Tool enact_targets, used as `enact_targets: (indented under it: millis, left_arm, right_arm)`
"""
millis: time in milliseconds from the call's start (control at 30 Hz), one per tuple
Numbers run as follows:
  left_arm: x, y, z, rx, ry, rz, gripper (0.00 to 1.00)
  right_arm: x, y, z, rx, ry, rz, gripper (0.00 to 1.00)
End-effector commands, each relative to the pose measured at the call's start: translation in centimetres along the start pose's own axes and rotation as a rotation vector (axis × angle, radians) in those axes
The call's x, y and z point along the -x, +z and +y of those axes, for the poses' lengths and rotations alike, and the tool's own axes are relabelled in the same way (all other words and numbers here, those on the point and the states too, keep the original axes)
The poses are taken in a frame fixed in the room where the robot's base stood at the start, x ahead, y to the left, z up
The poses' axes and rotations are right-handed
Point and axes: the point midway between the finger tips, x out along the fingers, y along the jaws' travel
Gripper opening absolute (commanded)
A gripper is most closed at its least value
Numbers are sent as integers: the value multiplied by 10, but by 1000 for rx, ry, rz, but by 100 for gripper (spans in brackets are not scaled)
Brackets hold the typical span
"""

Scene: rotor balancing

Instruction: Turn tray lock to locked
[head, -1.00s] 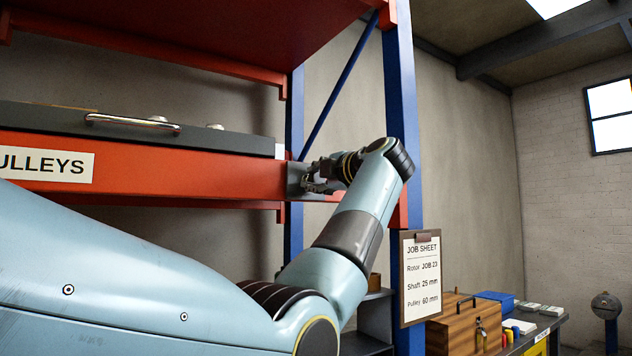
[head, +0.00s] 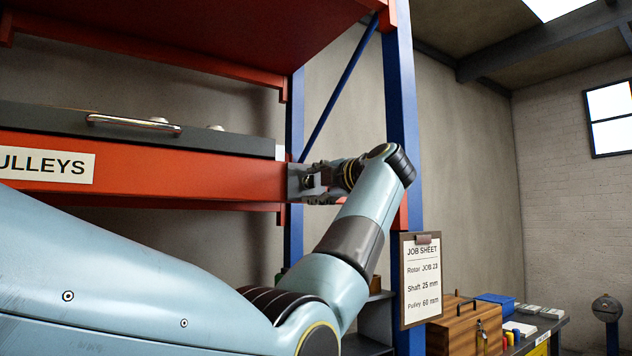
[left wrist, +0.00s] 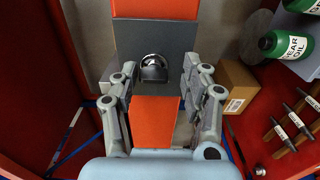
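The tray lock appears to be a dark, shiny round knob (left wrist: 154,69) on a grey plate (left wrist: 170,40) fixed to the orange shelf beam. The plate also shows in the head view (head: 294,184) at the beam's right end. My left gripper (head: 312,180) is at the plate, its fingers small and partly hidden. In the left wrist view my left gripper (left wrist: 158,72) is open, with one finger on each side of the knob and gaps between. I cannot tell how deep the fingers reach. The grey tray (head: 230,144) with a metal handle rests above the beam. My right gripper is not in view.
A blue rack post (head: 402,120) stands just right of my left wrist. A clipboard job sheet (head: 420,278) hangs on it. A cardboard box (left wrist: 240,85) and green oil bottles (left wrist: 272,45) show at the right of the wrist view. A wooden box (head: 465,325) stands lower right.

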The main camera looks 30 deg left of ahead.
Motion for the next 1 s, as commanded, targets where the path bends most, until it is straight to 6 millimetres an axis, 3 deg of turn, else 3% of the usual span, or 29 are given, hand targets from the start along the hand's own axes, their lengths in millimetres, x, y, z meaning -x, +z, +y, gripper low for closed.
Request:
enact_targets:
  millis: [367,800,1000]
  left_arm:
    - [6,0,4,5,7,-1,52]
    - [95,0,2,5,3,-3,52]
    - [117,0,2,3,4,0,52]
  right_arm:
    - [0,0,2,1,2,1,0]
    - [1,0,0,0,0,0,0]
    - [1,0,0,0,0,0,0]
